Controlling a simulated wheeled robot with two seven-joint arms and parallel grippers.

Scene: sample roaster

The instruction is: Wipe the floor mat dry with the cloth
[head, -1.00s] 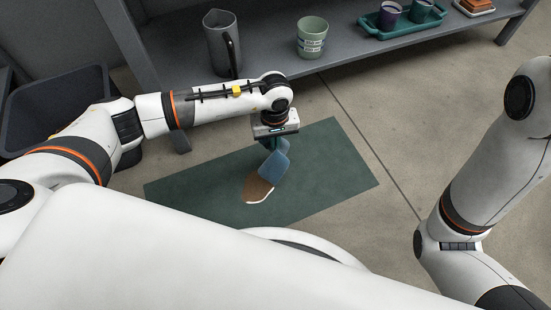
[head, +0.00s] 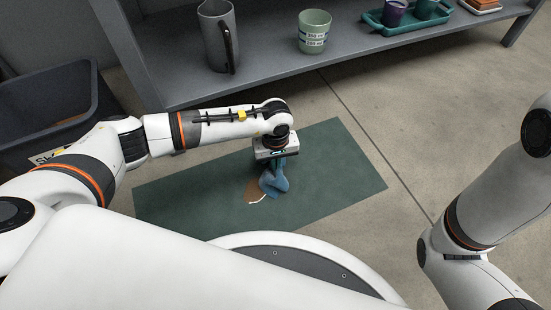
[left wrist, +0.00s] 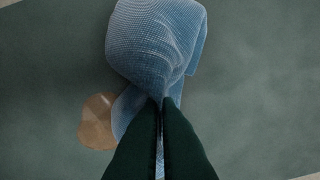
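The green floor mat (head: 320,185) lies flat on the concrete floor, with a brown wet patch (head: 255,189) on it that has a pale edge. My left gripper (head: 274,168) is over the mat, shut on the blue cloth (head: 275,184). The cloth hangs bunched from the fingers, beside the patch and covering part of it in the head view. In the left wrist view the cloth (left wrist: 160,45) spreads past the dark fingertips (left wrist: 160,105), and the patch (left wrist: 97,122) shows to its left. I cannot tell whether the cloth touches the mat. My right gripper is out of view.
A grey shelf (head: 270,70) behind the mat holds a grey pitcher (head: 217,38), a pale green cup (head: 314,32) and a teal tray (head: 400,24) with cups. A dark bin (head: 45,110) stands at the left. Floor right of the mat is clear.

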